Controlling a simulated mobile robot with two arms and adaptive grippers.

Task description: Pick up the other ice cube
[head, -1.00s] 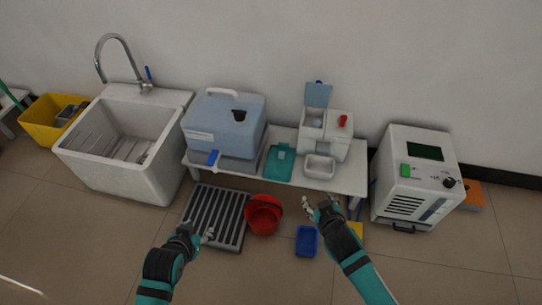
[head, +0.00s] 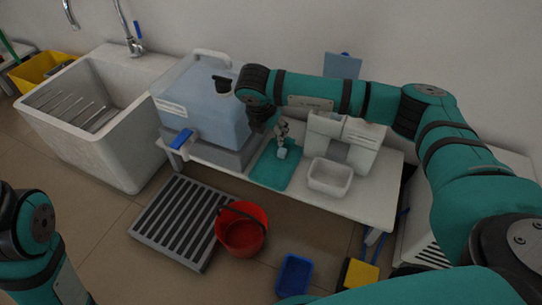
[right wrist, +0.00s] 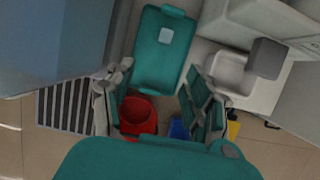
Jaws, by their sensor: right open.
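A small pale blue ice cube (head: 282,153) lies on the green tray (head: 268,177) on the white bench. In the right wrist view the ice cube (right wrist: 166,36) sits near the far end of the green tray (right wrist: 156,77). My right gripper (head: 283,137) is open and points down just above the cube in the head view. In the right wrist view its two fingers (right wrist: 158,78) are spread, with nothing between them, and the cube shows beyond the tips. My left arm shows at the lower left, but its gripper is out of view.
A blue water container (head: 205,105) stands left of the tray. A white ice maker (head: 345,140) with a white bin (head: 330,177) stands to the right. Below are a red bucket (head: 240,236), a floor grate (head: 180,222) and a blue tray (head: 293,275). A sink (head: 100,115) is at left.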

